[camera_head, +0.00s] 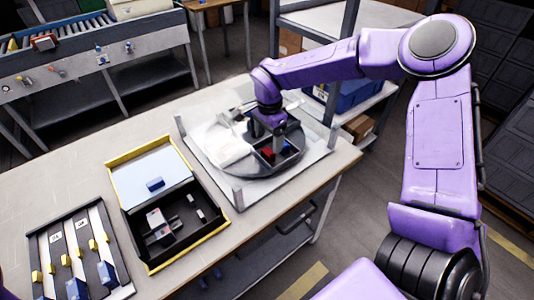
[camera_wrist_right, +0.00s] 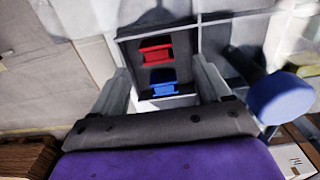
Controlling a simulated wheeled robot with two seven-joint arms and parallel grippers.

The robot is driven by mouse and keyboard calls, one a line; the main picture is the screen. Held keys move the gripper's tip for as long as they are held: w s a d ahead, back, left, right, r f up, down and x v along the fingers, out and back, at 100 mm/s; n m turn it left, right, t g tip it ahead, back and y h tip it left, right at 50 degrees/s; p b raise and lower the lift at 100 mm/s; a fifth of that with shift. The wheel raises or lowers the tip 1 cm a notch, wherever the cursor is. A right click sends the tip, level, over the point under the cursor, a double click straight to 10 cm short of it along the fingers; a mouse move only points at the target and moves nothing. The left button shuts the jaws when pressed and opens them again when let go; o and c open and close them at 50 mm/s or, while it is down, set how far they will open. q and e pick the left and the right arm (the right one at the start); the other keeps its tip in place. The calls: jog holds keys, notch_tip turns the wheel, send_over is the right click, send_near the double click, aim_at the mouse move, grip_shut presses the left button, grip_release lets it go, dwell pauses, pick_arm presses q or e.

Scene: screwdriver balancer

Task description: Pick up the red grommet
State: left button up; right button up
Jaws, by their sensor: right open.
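The red grommet (camera_wrist_right: 156,52) lies in a dark compartment in the right wrist view, between and just beyond my right fingertips. A blue piece of similar shape (camera_wrist_right: 165,89) lies beside it, nearer to my wrist. In the head view the red grommet (camera_head: 267,153) shows in a round dark divided tray (camera_head: 262,170). My right gripper (camera_wrist_right: 163,70) is open and empty, pointing down over this compartment; in the head view it is above the tray (camera_head: 272,132). My left gripper is not in view.
The tray sits on a light board with upright posts (camera_head: 238,197). Left of it stands a yellow-edged black box (camera_head: 180,248) holding small parts, then a rack with several strips (camera_head: 75,250). A blue rounded object (camera_wrist_right: 283,98) is close right of my gripper in the wrist view.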

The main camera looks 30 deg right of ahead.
aim_at(268, 152)
jog(key=f, duration=0.3)
jog(key=f+p, duration=0.1)
jog(key=f, duration=0.1)
jog(key=shift+s+a+f, duration=0.15)
jog(key=shift+a+f, duration=0.05)
jog(key=shift+f, duration=0.2)
jog(key=c, duration=1.1)
jog(key=shift+c, duration=0.4)
jog(key=shift+r, duration=0.1)
